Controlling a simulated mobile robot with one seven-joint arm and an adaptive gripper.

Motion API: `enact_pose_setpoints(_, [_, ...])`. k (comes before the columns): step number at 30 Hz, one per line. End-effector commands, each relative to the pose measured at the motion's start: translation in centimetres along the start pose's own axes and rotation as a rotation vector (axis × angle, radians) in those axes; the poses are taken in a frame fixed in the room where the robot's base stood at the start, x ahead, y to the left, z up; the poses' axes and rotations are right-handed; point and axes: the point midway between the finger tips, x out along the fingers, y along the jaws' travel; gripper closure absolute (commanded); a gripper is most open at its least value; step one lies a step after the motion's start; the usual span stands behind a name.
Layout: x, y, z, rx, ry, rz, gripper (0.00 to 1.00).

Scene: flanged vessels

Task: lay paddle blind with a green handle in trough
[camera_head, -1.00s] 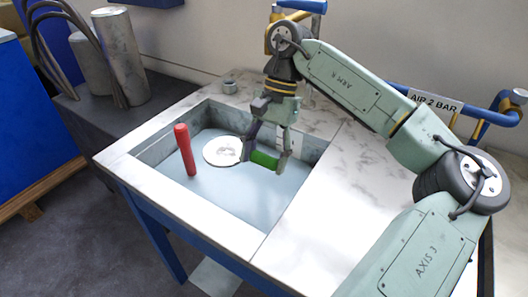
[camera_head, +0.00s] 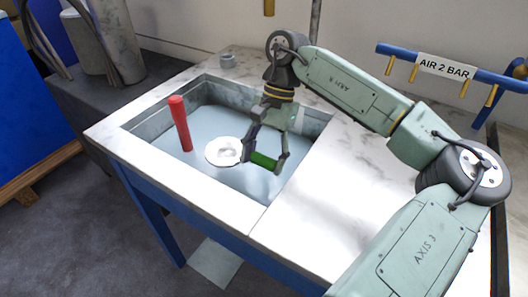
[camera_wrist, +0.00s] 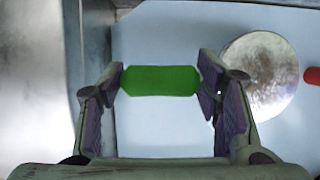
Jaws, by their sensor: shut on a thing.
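The paddle blind's green handle (camera_head: 265,159) is between the fingers of my gripper (camera_head: 264,162), which is shut on it. In the wrist view the green handle (camera_wrist: 160,80) spans from finger to finger. A round pale metal disc (camera_head: 223,151) lies in line with the handle, beyond one finger; it also shows in the wrist view (camera_wrist: 258,75). The finger hides the join between disc and handle. Both are within the walls of the trough (camera_head: 232,216), a recessed basin with a pale blue floor. I cannot tell whether the blind touches the floor.
A red upright handle (camera_head: 180,125) stands in the trough's left part, near the disc. Bare marbled tabletop (camera_head: 335,200) lies right of the trough. A blue air rail (camera_head: 460,72) stands behind at right.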

Motion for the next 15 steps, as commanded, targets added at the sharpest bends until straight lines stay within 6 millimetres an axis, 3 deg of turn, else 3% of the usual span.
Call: enact_pose_setpoints(15, [4.7, 0.0, -1.9, -0.001, 0.000, -0.001, 0.96])
